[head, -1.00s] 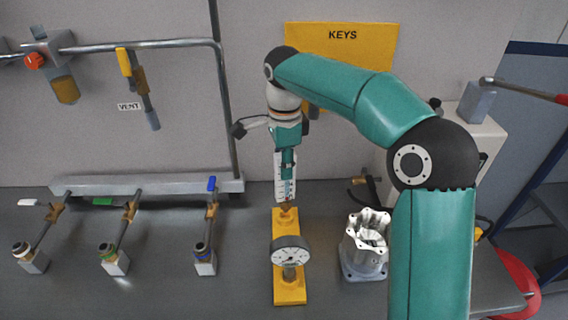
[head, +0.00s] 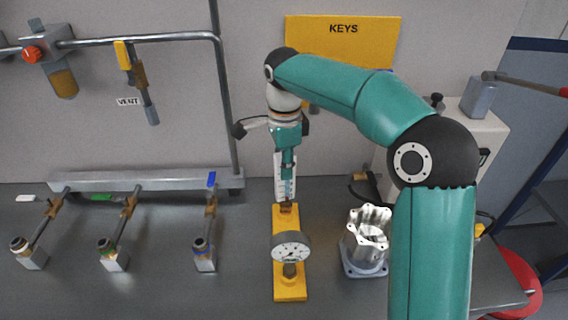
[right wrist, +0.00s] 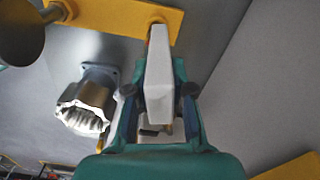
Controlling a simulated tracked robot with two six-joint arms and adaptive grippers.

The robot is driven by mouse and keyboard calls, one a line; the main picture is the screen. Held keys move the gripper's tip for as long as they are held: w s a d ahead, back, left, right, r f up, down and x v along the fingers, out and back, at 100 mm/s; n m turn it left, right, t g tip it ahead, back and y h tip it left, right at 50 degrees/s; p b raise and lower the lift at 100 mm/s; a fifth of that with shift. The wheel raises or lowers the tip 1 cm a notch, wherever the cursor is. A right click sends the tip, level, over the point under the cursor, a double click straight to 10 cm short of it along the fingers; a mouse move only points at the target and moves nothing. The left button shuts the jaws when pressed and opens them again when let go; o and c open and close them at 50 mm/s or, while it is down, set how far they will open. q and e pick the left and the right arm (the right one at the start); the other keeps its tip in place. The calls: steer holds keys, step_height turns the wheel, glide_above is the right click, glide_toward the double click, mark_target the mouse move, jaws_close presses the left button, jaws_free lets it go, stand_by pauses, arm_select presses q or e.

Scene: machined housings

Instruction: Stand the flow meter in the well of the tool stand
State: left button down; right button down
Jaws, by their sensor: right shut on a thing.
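The flow meter (head: 285,189) is a white upright tube with a scale and a brass lower end. My right gripper (head: 288,166) is shut on its upper part, above the back end of the yellow tool stand (head: 291,290). The brass end meets the stand's back end in the head view; how deep it sits in the well I cannot tell. In the right wrist view the flow meter (right wrist: 158,75) shows as a pale block between the fingers, its far end at the yellow stand (right wrist: 120,14). My left gripper is not in view.
A round dial gauge (head: 291,246) stands on the front part of the stand. A machined housing (head: 367,240) is close to its right, beside my right arm. Several valves with levers (head: 205,255) are to the left. A pipe (head: 225,120) runs up the wall behind.

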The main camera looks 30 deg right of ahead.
steer(key=shift+f+b, duration=0.6)
steer(key=shift+f, duration=0.4)
steer(key=c, duration=0.9)
jaws_free()
steer(key=shift+r, duration=0.15)
step_height(320, 180, up, 12)
steer(key=shift+f, duration=0.15)
